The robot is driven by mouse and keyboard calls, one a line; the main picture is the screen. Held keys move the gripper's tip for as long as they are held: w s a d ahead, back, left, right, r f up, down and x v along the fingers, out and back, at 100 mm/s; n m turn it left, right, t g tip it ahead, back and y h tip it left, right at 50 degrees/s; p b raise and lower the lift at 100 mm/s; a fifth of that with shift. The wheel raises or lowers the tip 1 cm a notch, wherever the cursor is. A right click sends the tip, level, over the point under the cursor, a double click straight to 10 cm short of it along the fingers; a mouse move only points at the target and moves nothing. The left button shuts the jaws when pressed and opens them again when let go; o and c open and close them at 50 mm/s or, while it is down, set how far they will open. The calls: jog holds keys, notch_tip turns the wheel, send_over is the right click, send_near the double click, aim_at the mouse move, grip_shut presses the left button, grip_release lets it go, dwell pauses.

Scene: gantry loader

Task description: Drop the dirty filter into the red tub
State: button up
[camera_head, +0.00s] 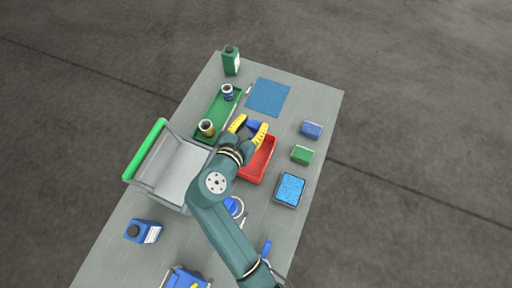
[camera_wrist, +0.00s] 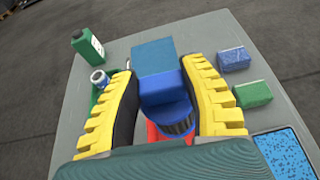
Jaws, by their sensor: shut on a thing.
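My gripper (camera_head: 249,129) has yellow ridged fingers and is shut on the dirty filter (camera_head: 254,124), a blue piece with a dark pleated band. In the wrist view the filter (camera_wrist: 170,112) sits between the two fingers (camera_wrist: 163,100), partly hidden by them. The red tub (camera_head: 270,160) lies below and beside the gripper in the head view, with its left side hidden by my arm. A little of the red tub (camera_wrist: 153,132) shows under the filter in the wrist view. The filter's exact height above the tub is unclear.
A green tray (camera_head: 213,132) with two jars lies left. A blue mat (camera_head: 268,97) lies beyond the gripper. Blue (camera_head: 311,130) and green (camera_head: 302,155) sponges and a blue-filled tray (camera_head: 290,189) are right. A grey bin with a green handle (camera_head: 146,150) stands left.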

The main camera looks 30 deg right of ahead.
notch_tip(320, 180, down, 5)
jog(key=b, duration=0.5)
jog(key=shift+r, duration=0.1)
jog(key=o, duration=1.2)
jog(key=shift+o, duration=0.2)
jog(key=v, duration=1.2)
